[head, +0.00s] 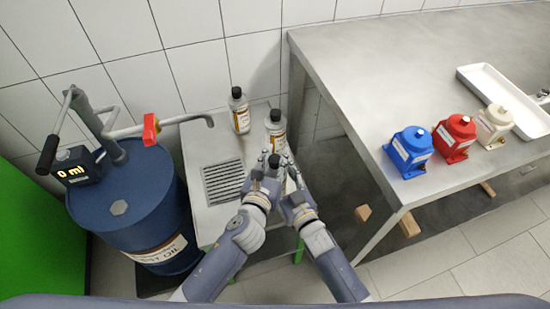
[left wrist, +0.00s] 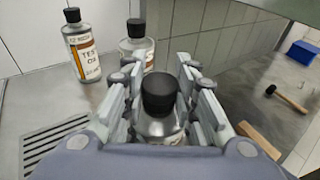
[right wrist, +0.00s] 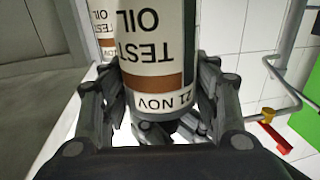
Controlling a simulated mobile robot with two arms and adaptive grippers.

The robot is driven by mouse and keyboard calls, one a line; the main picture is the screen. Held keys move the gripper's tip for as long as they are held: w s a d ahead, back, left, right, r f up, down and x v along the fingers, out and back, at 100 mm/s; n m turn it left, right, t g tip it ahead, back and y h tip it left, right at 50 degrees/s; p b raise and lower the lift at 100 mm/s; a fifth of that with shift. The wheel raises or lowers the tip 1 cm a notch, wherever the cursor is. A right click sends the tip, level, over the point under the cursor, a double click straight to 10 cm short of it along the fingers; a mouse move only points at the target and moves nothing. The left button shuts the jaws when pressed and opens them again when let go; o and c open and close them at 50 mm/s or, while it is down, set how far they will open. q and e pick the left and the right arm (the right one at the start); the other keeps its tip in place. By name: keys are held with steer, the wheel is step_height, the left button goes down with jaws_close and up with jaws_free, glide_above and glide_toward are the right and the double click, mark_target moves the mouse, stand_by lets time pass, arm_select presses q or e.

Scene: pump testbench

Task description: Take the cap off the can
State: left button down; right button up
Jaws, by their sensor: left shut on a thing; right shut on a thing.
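The can (right wrist: 152,45) is a metal bottle with a white, orange and brown "TEST OIL" label and a black cap (left wrist: 158,92). It stands near the front right of the small metal table, and the cap sits on its top. My left gripper (head: 268,164) is at the top of the can with its fingers on both sides of the cap, shut on it. My right gripper (right wrist: 160,105) is shut around the can's body, which fills much of the right wrist view. The lower can is mostly hidden in the head view.
Two similar capped cans, one at the back (head: 239,110) and one nearer (head: 275,128), stand behind on the small table (head: 200,150). A blue oil drum (head: 125,210) is at left. A workbench (head: 350,70) at right holds blue, red and beige pumps.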

mark_target(275, 159)
arm_select(q)
steer(key=shift+r, duration=0.2)
stand_by(0.4)
steer(key=shift+r, duration=0.9)
steer(key=shift+r, duration=2)
arm_select(e)
steer(key=o, duration=1.6)
steer(key=shift+s, duration=0.1)
steer(key=v, duration=1.2)
